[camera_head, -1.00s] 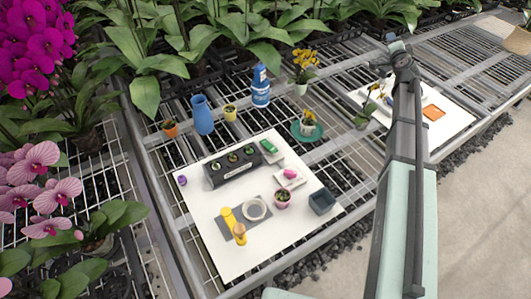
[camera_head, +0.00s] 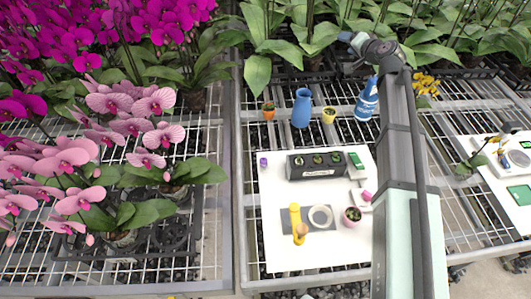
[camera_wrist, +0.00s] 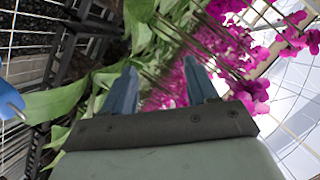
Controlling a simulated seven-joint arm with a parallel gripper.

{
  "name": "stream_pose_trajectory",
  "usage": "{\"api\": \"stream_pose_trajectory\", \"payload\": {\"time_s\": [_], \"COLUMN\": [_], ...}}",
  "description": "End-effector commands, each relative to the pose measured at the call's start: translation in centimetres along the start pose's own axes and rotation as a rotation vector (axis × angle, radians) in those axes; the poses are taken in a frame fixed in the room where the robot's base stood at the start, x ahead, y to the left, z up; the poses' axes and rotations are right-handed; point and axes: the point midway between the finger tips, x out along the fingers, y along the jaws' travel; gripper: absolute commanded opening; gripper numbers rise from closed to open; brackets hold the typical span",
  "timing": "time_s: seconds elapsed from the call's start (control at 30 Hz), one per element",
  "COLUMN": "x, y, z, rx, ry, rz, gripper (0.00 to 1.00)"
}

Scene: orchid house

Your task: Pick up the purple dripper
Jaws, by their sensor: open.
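The purple dripper (camera_head: 264,162) is a small purple piece near the back left corner of the white board (camera_head: 273,190) in the head view. Nothing touches it. My gripper shows in the wrist view (camera_wrist: 155,92) with its two blue-grey fingers apart and nothing between them. It points at leaves and magenta orchids, and the dripper is not in the wrist view. In the head view my arm reaches up on the right, well away from the dripper, and its fingers cannot be made out.
Pink orchids (camera_head: 80,170) fill the left.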

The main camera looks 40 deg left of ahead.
Motion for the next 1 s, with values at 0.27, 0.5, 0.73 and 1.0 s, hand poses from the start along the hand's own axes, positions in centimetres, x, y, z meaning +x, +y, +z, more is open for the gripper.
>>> {"api": "stream_pose_trajectory", "payload": {"time_s": [0.27, 0.5, 0.73, 1.0], "x": [1.5, -2.9, -9.4, -13.5], "y": [-9.4, -11.8, -11.7, -11.6], "z": [14.4, 27.2, 34.6, 37.0], "rx": [-0.258, -0.586, -0.841, -0.956], "ry": [-0.354, -0.745, -1.070, -1.236], "rz": [-0.016, 0.094, 0.254, 0.365], "gripper": [0.58, 0.58, 0.58, 0.58]}}
